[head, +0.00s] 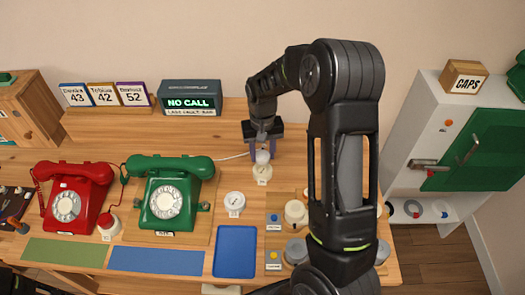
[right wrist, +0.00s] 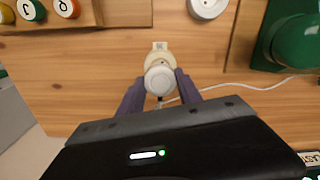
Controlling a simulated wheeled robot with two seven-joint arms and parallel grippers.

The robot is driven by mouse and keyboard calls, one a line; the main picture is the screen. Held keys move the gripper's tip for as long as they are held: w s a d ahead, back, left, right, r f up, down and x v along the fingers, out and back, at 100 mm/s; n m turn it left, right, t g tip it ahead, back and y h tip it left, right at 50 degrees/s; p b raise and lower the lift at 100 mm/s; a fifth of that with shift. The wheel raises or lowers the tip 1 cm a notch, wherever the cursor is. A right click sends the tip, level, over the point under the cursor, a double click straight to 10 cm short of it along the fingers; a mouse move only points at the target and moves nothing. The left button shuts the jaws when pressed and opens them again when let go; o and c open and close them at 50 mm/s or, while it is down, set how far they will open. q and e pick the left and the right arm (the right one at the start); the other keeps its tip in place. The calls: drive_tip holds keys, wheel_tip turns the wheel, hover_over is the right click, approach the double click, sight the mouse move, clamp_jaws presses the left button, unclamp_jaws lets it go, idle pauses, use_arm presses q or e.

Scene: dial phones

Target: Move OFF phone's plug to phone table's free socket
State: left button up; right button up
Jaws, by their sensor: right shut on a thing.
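My right gripper (head: 262,146) is shut on a white round plug (right wrist: 160,81). The plug is at a cream socket block (head: 262,172), which also shows in the right wrist view (right wrist: 160,48); I cannot tell whether it is seated. A white cord (right wrist: 250,88) runs from the plug towards the green dial phone (head: 166,195). A red dial phone (head: 72,197) stands left of it. A round white socket (head: 235,202) right of the green phone has no plug in it. Another white socket (head: 108,225) with a red plug stands between the phones. My left gripper does not show.
A "NO CALL" display (head: 189,98) and numbered cards (head: 103,95) stand at the back. A blue tray (head: 236,251), green mat (head: 64,252) and blue mat (head: 155,260) lie in front. My right arm hides part of the table's right side. A cabinet (head: 430,120) stands at right.

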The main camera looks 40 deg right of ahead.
drive_tip(key=shift+f+b, duration=0.9)
drive_tip(key=shift+f, duration=0.7)
idle(0.6)
drive_tip(key=shift+f+b, duration=0.7)
idle(0.3)
drive_tip(key=o, duration=1.3)
drive_tip(key=shift+c, duration=0.2)
